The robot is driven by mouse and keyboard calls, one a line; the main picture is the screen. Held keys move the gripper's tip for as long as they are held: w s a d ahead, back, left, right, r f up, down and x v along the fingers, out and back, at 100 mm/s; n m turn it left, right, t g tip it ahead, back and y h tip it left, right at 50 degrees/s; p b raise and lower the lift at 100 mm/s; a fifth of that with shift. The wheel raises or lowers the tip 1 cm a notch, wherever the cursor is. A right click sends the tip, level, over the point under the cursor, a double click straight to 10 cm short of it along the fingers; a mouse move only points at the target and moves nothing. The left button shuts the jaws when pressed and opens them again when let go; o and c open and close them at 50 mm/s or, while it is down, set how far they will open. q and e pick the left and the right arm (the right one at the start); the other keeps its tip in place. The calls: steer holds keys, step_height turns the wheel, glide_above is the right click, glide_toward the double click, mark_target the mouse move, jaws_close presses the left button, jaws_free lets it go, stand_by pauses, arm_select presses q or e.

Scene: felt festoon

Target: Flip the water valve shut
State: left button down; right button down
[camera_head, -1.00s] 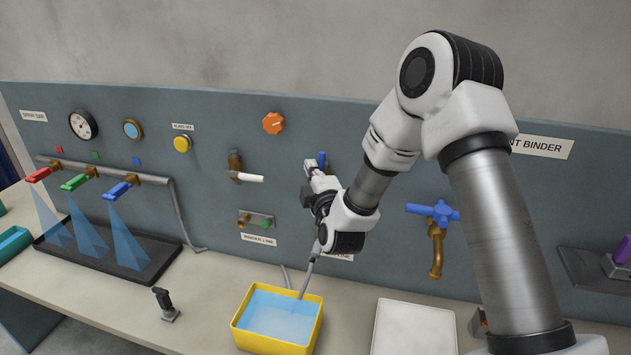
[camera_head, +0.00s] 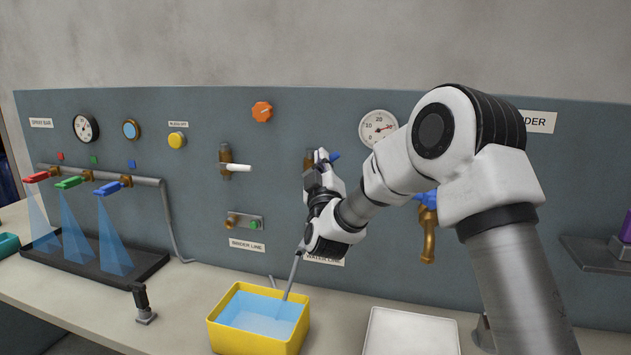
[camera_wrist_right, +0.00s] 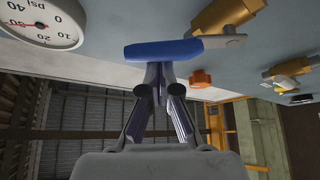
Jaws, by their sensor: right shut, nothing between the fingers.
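The water valve has a blue lever (camera_head: 334,157) and a brass body (camera_head: 309,163), on the grey panel above a "WATER LINE" label (camera_head: 322,260). The lever points right and slightly up, partly hidden by my gripper. In the right wrist view the blue lever (camera_wrist_right: 165,50) lies across my fingertips, with the brass body (camera_wrist_right: 225,16) to its right. My right gripper (camera_head: 321,156) is shut and empty, its tips against or very close to the lever's edge; contact cannot be told for sure. In the wrist view its fingers (camera_wrist_right: 158,74) are together. My left gripper is not in view.
Left of the water valve is the binder valve with a white lever (camera_head: 236,168). A gauge (camera_head: 378,127) and a blue-handled tap (camera_head: 428,235) are to the right. A yellow tub of water (camera_head: 258,345) and a white tray (camera_head: 412,335) stand below on the bench.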

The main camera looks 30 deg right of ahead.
steer(key=shift+s+d+f+m+g+h+b, duration=0.25)
steer(key=shift+f+m+g+h+b, duration=0.55)
steer(key=shift+m+b, duration=0.85)
steer(key=shift+s+d+f+m+g+h+b, duration=0.3)
steer(key=shift+f+m+h+b, duration=0.25)
steer(key=shift+m+h+b, duration=0.85)
steer(key=shift+s+d+f+m+g+h+b, duration=0.2)
steer(key=shift+f+m+g+h+b, duration=0.45)
steer(key=shift+m+b, duration=1.2)
step_height(320, 180, up, 4)
steer(key=p, duration=0.3)
steer(key=shift+a+f, duration=0.1)
steer(key=shift+f, duration=0.1)
steer(key=b+v, duration=0.2)
steer(key=v, duration=0.8)
steer(key=shift+a+b, duration=0.3)
steer(key=shift+a, duration=0.05)
steer(key=shift+s+r, duration=0.15)
